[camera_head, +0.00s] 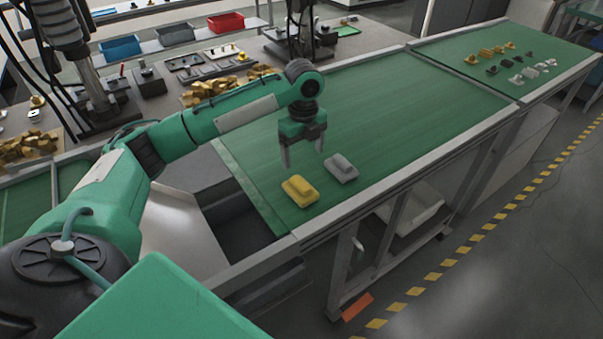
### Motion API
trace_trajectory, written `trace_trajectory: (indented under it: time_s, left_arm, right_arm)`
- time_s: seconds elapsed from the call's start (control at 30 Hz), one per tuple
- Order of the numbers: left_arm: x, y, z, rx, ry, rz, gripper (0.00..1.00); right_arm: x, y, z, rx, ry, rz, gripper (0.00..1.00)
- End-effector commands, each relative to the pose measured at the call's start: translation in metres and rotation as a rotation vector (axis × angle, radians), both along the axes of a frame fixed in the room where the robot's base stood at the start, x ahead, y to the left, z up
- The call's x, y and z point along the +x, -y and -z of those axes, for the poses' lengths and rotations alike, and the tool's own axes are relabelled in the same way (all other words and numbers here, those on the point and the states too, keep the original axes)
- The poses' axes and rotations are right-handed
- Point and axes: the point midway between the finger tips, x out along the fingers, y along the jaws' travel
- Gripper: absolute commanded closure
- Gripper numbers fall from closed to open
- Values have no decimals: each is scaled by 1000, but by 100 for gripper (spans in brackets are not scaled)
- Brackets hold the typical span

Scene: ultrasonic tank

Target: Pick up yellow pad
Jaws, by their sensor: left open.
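The yellow pad (300,191) lies flat on the green conveyor surface (400,100), near its front left corner. A similar grey pad (341,168) lies just behind it to the right, apart from it. My left gripper (303,160) hangs from the arm that comes in from the left. Its two fingers point down and are spread apart with nothing between them. It is above and a little behind the two pads, touching neither. My right gripper is not in view.
The belt is clear behind and to the right of the pads. Several small parts (520,72) lie on the far right table. Blue (121,48) and red (226,22) bins stand at the back. A metal rail (400,155) edges the belt's front.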

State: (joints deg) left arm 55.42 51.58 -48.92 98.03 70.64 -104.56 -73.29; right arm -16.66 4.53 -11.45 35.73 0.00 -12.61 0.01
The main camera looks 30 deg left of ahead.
Motion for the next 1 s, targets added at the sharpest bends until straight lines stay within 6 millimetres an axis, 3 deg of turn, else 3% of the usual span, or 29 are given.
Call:
trace_trajectory:
  time_s: [0.1,0.17,0.27,0.4,0.53,0.63,0.83,1.0]
  left_arm:
    - [-1,-2,1,2,-5,8,15]
    - [-1,-2,8,1,-6,8,15]
    - [-2,-2,26,1,-8,8,15]
    - [-2,-2,54,1,-7,7,15]
    - [-2,-2,73,0,-4,7,15]
    - [-2,-2,80,1,-3,7,15]
    - [-5,-2,95,2,-5,7,15]
    - [-6,-2,120,2,-5,6,15]
  right_arm:
    - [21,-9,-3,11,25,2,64]
    - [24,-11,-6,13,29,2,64]
    - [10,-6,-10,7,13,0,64]
    - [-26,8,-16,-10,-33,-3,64]
    - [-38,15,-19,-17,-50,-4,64]
    - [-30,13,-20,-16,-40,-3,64]
    - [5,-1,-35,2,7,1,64]
    - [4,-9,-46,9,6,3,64]
